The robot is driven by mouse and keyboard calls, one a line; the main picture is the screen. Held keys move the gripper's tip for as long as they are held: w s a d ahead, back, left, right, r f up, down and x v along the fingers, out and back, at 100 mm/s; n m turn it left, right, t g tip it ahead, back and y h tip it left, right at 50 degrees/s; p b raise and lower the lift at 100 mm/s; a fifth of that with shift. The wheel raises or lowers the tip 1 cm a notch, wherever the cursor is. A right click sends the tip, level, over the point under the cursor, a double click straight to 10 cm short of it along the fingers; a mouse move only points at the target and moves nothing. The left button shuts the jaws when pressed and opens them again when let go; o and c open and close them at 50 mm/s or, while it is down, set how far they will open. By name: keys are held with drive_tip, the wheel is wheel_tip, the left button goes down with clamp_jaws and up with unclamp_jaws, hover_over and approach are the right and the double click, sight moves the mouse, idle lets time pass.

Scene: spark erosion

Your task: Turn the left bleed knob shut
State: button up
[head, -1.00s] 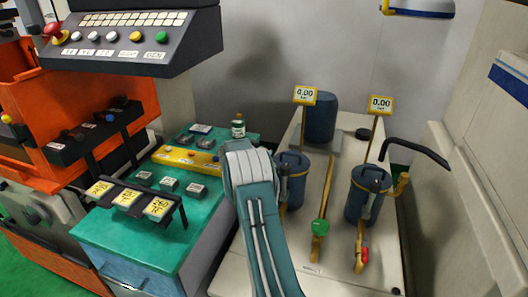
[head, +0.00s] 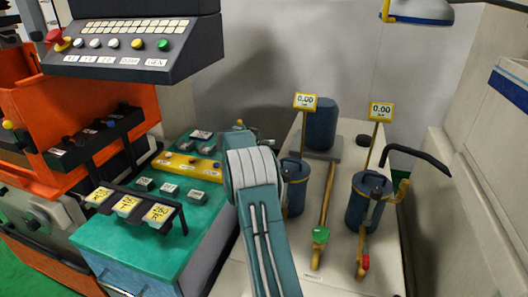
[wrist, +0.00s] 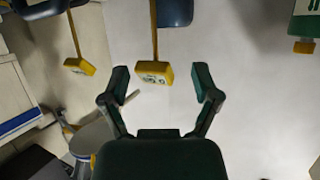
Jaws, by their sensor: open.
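The left blue filter canister (head: 297,172) stands on the pale bench, its left side hidden by my teal arm. I cannot make out a bleed knob on it. A green handle (head: 320,234) is on the yellow pipe in front of it. The right canister (head: 369,190) has a red handle (head: 364,262) on its pipe. My gripper (wrist: 161,80) is open and empty in the wrist view, and mostly hidden behind my arm in the head view. A yellow gauge (wrist: 155,75) appears upside down between its fingertips; the gap in depth is unclear.
Gauges reading 0.00 stand on posts at left (head: 305,102) and right (head: 381,111). A black lever (head: 415,158) sticks out beside the right canister. A green-topped cabinet (head: 135,250) is at left. A lamp (head: 420,11) hangs at upper right.

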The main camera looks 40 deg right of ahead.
drive_tip(key=shift+r, duration=1.05)
